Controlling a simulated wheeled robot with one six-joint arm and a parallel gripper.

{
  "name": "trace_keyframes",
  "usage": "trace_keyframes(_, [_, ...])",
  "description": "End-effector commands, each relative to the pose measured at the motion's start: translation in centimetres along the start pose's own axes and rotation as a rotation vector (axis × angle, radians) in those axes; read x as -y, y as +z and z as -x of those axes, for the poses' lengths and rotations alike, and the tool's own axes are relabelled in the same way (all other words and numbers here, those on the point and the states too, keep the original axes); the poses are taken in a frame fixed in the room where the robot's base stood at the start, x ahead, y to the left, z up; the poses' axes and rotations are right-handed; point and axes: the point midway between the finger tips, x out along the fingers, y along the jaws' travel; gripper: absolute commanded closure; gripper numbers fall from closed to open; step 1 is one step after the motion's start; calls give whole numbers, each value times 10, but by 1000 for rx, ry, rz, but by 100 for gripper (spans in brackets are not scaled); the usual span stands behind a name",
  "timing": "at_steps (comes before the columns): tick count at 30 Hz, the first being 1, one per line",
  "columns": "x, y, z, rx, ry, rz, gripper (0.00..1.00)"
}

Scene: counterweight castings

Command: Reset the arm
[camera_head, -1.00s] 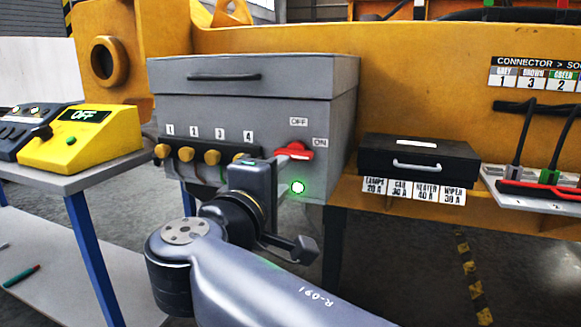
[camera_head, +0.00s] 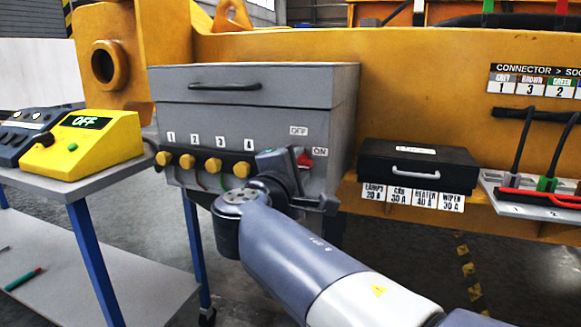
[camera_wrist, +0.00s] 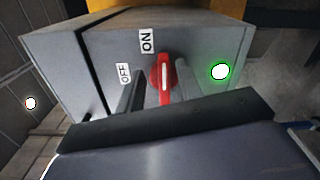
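My gripper (camera_head: 280,165) is in front of the right part of the grey switch box (camera_head: 255,85). In the wrist view, its two dark fingers (camera_wrist: 158,85) are spread, one on each side of the red rotary switch (camera_wrist: 163,82), with gaps showing. The switch handle's white stripe points toward the ON label (camera_wrist: 147,40), and the OFF label (camera_wrist: 125,73) is to the left. In the head view, only part of the red switch (camera_head: 305,160) shows beside my gripper. A green light (camera_wrist: 220,71) is lit in the wrist view; my arm hides it in the head view.
Several brass knobs (camera_head: 187,161) line the box front left of my gripper. A black case (camera_head: 418,165) stands to the right on the yellow frame (camera_head: 430,90). A side table (camera_head: 100,177) at left carries a yellow unit (camera_head: 85,145) reading OFF.

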Motion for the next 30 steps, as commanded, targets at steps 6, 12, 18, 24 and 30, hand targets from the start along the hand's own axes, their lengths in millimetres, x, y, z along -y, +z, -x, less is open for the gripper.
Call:
trace_keyframes(6, [-6,1,0,0,-1,134,65])
trace_keyframes(12, [-5,0,0,0,0,202,65])
trace_keyframes(18, [-4,0,0,1,1,219,65])
trace_keyframes(24, [-4,0,0,1,1,218,65])
trace_keyframes(30, [2,6,-1,11,-10,215,65])
